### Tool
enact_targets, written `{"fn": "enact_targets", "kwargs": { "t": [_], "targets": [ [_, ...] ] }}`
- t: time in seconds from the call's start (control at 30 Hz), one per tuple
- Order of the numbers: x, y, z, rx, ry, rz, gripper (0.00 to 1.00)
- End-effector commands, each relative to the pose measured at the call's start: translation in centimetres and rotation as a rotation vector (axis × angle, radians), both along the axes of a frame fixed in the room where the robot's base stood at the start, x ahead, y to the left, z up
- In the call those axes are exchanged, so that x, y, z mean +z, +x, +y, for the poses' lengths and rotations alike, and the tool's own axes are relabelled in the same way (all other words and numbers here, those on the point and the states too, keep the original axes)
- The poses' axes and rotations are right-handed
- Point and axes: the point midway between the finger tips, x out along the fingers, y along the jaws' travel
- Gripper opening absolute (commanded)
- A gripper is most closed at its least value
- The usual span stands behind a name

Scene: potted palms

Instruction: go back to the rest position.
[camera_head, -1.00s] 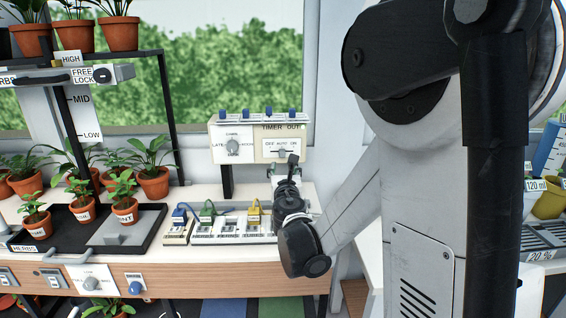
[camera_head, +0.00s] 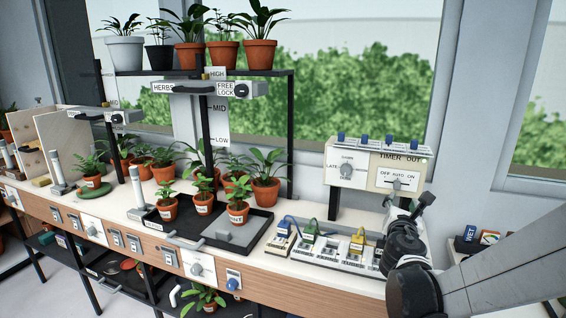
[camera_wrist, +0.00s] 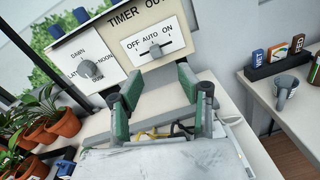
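My gripper (camera_head: 415,208) is in front of the right part of the timer box (camera_head: 350,178), close to its lower right corner. In the wrist view my gripper (camera_wrist: 152,88) has its two green-padded fingers apart with nothing between them. The timer box (camera_wrist: 115,48) stands just beyond the fingertips. Its slide switch (camera_wrist: 155,50), marked OFF, AUTO and ON, has its knob near the middle, around AUTO. Its round dial (camera_wrist: 91,69) is to the left. My arm reaches in from the right in the head view.
Plugs with coloured cables sit in a socket strip (camera_head: 325,252) below the timer box. A black tray (camera_head: 262,222) with small pots lies to the left, under a plant shelf (camera_head: 290,110). In the wrist view a side table (camera_wrist: 262,90) with a grey cup (camera_wrist: 285,88) is at the right.

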Motion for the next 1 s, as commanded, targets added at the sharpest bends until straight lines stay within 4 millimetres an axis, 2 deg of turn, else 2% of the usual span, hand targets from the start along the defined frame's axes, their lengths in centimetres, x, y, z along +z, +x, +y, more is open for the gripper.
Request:
{"fn": "enact_targets", "kwargs": {
  "t": [0.1, 0.23, 0.53, 0.77, 1.0],
  "targets": [
    [1.4, -2.3, 0.1, -0.052, 0.254, -0.065, 0.36],
    [2.1, -4.9, 0.2, -0.126, 0.548, -0.136, 0.36],
    [1.7, -11.8, 2.3, -0.341, 1.198, -0.27, 0.36],
    [0.2, -17.6, 5.6, -0.566, 1.666, -0.344, 0.36],
    [-1.7, -24.1, 10.4, -0.873, 2.096, -0.39, 0.36]
  ]
}}
